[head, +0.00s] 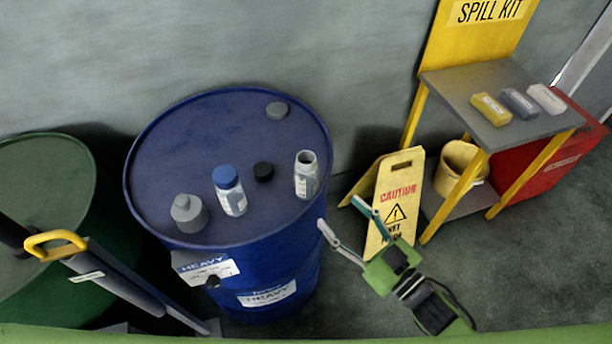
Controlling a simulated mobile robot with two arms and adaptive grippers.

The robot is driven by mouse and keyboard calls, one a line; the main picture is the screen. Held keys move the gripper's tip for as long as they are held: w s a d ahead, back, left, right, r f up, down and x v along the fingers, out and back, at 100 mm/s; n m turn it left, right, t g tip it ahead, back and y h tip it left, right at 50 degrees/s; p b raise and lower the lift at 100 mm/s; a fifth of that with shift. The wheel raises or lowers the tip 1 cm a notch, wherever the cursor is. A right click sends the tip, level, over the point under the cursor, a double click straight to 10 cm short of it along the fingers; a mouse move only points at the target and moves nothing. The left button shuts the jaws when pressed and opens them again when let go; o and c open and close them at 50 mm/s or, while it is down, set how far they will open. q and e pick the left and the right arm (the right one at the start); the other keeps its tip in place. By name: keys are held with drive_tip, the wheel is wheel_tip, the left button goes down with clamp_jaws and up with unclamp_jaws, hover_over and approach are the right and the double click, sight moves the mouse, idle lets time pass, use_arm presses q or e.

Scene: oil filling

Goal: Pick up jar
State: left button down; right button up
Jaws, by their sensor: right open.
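On top of the blue drum (215,125) stands an open, uncapped jar (306,178) with a pale label, near the drum's right edge. A second jar with a blue cap (229,190) stands upright to its left. My left gripper is not in view.
A yellow caution sign (398,190) stands just behind my right gripper. A spill kit stand (450,85) with several small blocks on its shelf is at right, near a yellow bucket (462,165) and red box (550,155). A green drum (60,160) and yellow handle (55,245) are at left.

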sight(314, 186)
drive_tip(key=p+x, duration=0.1)
drive_tip(key=x, duration=0.7)
drive_tip(key=shift+r+p, duration=0.1)
drive_tip(key=shift+p, duration=0.2)
drive_tip(key=p+x, duration=0.1)
drive_tip(key=x, duration=0.4)
drive_tip(key=shift+s+a+r+p, duration=0.1)
drive_tip(key=shift+p, duration=0.25)
drive_tip(key=shift+w+a, duration=0.2)
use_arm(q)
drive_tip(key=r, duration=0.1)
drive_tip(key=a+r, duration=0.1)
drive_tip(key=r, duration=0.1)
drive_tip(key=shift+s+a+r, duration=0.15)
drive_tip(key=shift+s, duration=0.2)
use_arm(e)
drive_tip(key=c, duration=1.1)
